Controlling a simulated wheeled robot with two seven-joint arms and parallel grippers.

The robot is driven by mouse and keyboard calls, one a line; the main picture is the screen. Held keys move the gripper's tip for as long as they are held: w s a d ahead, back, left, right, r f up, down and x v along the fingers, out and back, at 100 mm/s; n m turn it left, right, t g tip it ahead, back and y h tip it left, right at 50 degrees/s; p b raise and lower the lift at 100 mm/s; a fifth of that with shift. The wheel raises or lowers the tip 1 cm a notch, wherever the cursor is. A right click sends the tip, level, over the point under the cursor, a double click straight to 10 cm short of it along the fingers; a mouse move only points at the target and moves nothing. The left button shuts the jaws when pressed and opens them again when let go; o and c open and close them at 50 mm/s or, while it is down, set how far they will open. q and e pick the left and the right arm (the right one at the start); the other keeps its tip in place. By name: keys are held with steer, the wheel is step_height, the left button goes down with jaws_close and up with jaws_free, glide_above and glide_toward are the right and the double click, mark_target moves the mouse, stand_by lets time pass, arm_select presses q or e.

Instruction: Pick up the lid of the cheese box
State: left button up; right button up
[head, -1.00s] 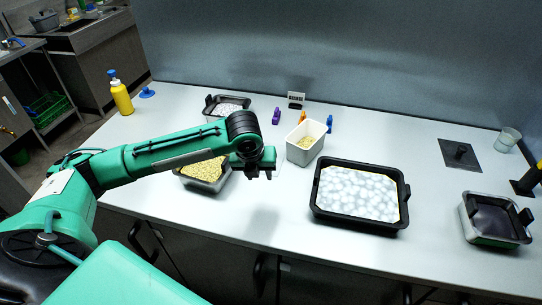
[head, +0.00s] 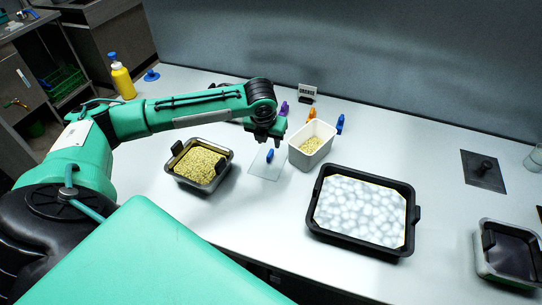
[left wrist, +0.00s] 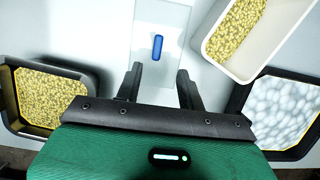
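A clear flat lid (head: 259,170) with an upright blue handle (head: 269,156) lies on the counter, left of a white box (head: 322,148) holding yellow shreds. In the left wrist view the blue handle (left wrist: 157,48) stands on the clear sheet (left wrist: 174,17), ahead of the fingertips and roughly midway between them. My left gripper (head: 267,138) hangs just behind the handle in the head view, apart from it. Its two fingers (left wrist: 159,72) are spread and empty in the left wrist view. My right gripper is in no view.
A tray of yellow grains (head: 177,180) stands left of the lid. A black tray with a white bumpy surface (head: 316,229) is at right. A small sign (head: 307,93) and coloured handles stand behind the white box. The counter front is clear.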

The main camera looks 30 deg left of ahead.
mark_target(270, 153)
arm_select(q)
steer(key=x, duration=0.3)
steer(key=shift+w, duration=0.15)
steer(key=shift+w+f, duration=0.1)
steer(key=shift+f, duration=0.2)
steer(key=shift+a+f+p, duration=0.15)
steer(key=shift+f+p, duration=0.35)
steer(key=shift+p, duration=0.05)
steer(key=p+x, duration=0.1)
steer(key=x, duration=0.2)
steer(key=shift+a+f, duration=0.2)
steer(key=shift+f, duration=0.1)
steer(key=shift+w+f, duration=0.1)
steer(key=shift+f, duration=0.15)
jaws_close()
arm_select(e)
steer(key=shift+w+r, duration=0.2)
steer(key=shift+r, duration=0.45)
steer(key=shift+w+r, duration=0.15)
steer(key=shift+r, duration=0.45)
